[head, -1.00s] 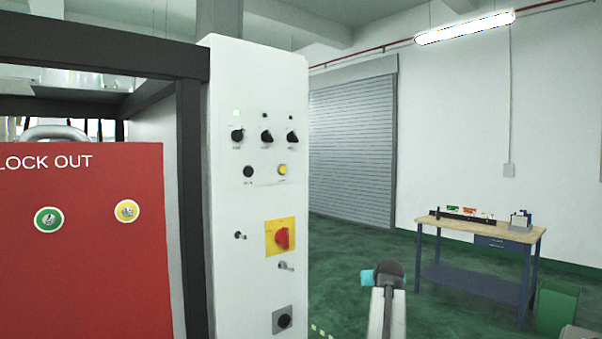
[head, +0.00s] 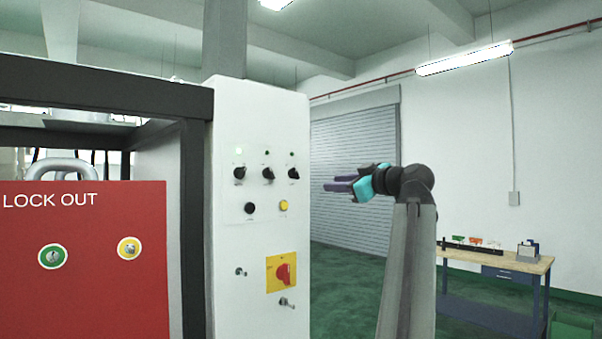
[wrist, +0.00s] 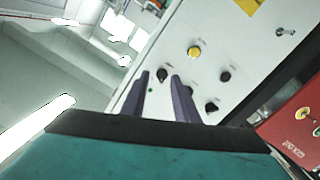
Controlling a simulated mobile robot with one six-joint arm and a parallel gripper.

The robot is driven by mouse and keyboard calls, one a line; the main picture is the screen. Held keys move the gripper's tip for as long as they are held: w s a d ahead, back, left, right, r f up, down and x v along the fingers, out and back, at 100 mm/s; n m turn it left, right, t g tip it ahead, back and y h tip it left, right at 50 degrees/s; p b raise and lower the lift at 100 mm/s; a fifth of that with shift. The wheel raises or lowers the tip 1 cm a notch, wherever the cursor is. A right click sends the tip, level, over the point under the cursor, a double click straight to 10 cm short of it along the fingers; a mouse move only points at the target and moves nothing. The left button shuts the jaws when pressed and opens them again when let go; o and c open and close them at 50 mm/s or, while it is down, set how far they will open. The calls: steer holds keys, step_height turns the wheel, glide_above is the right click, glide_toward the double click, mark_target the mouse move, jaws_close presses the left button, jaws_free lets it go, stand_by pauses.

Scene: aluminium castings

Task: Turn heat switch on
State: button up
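The white control panel (head: 255,225) carries a row of three black rotary knobs: left (head: 239,173), middle (head: 267,173) and right (head: 293,172). Their labels are too small to read, so I cannot tell which is the heat switch. Below them are a black button (head: 250,208) and a yellow button (head: 283,205). My gripper (head: 327,187) is raised just right of the panel, its dark fingers pointing left toward the knobs. In the wrist view the two fingers (wrist: 160,77) are apart with nothing between them, and panel knobs lie beyond them.
A red rotary switch on a yellow plate (head: 281,272) sits lower on the panel, with metal toggles (head: 287,303) beside it. A red LOCK OUT board (head: 85,265) and dark frame stand left.

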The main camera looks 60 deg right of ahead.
mark_target(297, 173)
steer(key=a+r, duration=0.1)
steer(key=a+r+n, duration=0.1)
steer(key=r, duration=0.1)
steer(key=shift+a+t+y, duration=0.2)
steer(key=shift+t+y, duration=0.1)
steer(key=shift+y, duration=0.1)
steer(key=p+x, duration=0.5)
steer(key=x, duration=0.8)
steer(key=shift+w+d, duration=0.2)
steer(key=shift+w, duration=0.15)
